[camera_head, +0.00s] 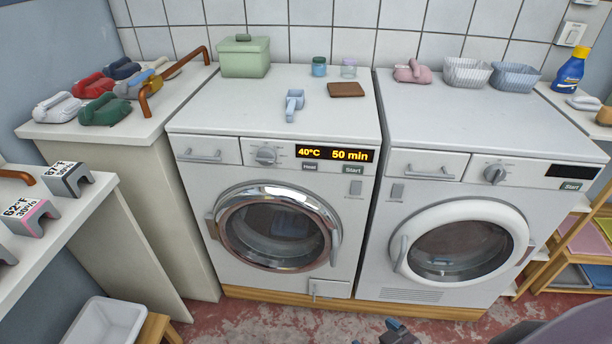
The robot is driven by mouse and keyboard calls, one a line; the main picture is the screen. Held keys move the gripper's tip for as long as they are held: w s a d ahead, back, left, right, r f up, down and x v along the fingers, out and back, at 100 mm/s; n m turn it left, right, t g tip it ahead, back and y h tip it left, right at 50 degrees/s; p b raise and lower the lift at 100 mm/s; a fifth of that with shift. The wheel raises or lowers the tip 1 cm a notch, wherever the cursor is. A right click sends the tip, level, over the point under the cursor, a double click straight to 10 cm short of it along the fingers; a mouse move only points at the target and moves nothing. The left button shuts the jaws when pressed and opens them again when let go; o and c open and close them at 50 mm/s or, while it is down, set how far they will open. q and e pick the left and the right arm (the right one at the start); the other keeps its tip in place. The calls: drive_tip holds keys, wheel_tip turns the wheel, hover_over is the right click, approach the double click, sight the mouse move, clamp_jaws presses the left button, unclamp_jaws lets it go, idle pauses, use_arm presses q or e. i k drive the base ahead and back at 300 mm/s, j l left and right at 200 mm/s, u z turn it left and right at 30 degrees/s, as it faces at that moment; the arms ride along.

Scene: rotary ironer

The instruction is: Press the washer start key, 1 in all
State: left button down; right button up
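The washer (190,208) is the left machine, with a chrome-ringed round door (273,227) that looks shut; something bluish shows behind its glass. Its lit display (335,154) reads 40°C and 50 min. The washer start key (353,169), labelled Start, sits below the display's right part, beside another small key (310,167). Nothing touches the start key. A small dark part (397,331) at the bottom edge is probably the tip of my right gripper, well below the key; its fingers cannot be made out. My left gripper is not in view.
The right machine (480,290) has a white-ringed door, a dark display (572,172) and its own Start key (571,186). The floor before the washer is partly clear.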

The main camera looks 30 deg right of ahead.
sight(358, 170)
drive_tip(key=l, duration=0.9)
drive_tip(key=i+l+z, duration=0.1)
drive_tip(key=l, duration=0.8)
